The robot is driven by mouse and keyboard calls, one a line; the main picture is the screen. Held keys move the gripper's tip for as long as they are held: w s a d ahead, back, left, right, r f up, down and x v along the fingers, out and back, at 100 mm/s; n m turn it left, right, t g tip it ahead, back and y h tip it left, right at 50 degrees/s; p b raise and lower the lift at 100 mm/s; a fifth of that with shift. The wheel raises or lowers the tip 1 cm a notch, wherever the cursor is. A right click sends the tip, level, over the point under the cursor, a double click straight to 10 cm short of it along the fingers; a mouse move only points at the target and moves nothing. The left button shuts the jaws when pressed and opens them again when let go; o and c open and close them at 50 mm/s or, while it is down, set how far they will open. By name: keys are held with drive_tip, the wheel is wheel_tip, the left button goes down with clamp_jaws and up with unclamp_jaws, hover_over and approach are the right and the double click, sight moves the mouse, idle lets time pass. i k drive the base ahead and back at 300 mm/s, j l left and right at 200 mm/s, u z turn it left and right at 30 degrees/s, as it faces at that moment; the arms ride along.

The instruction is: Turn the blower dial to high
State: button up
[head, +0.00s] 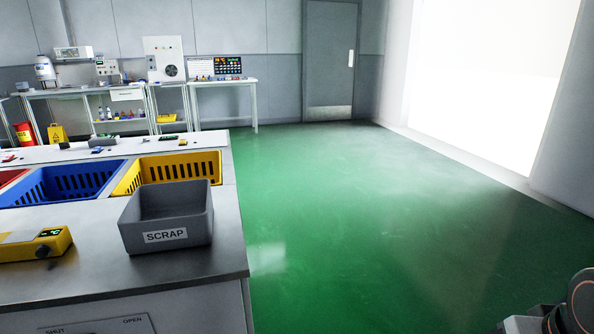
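A white upright panel unit (164,58) stands on a bench against the far wall. It has a dark round fan-like grille and small marks or controls near its top. It may be the blower, but no dial or its setting can be made out at this distance. A yellow device (34,245) with a small green display and a dark knob lies on the near counter at the left; I cannot tell what it is. Part of my arm shows at the lower right corner, far from both. My gripper's fingers are not in view.
White benches (225,84) line the far wall. A yellow floor sign (57,134) stands below them. The green floor (380,220) is clear.

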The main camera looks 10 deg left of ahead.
sight(62, 146)
drive_tip(key=i, duration=1.85)
drive_tip(key=i+u, duration=0.2)
drive_tip(key=i, duration=0.2)
drive_tip(key=i+l+u, duration=0.2)
drive_tip(key=i, duration=0.25)
drive_tip(key=i+l+u, duration=0.2)
drive_tip(key=i, duration=0.2)
drive_tip(key=u, duration=2.3)
drive_tip(key=i+l+z, duration=0.3)
drive_tip(key=l+z, duration=0.15)
drive_tip(key=l, duration=0.25)
drive_tip(key=i+l+z, duration=0.45)
drive_tip(key=l, duration=0.15)
drive_tip(key=i+l+z, duration=0.75)
drive_tip(key=i, duration=0.55)
drive_tip(key=i+z, duration=0.25)
drive_tip(key=i, duration=0.55)
drive_tip(key=i+j+u, duration=0.1)
drive_tip(key=i+u, duration=0.25)
drive_tip(key=u, duration=0.15)
drive_tip(key=i+u, duration=0.35)
drive_tip(key=u, duration=0.15)
drive_tip(key=i+l+u, duration=0.25)
drive_tip(key=u, duration=0.2)
drive_tip(key=i, duration=0.1)
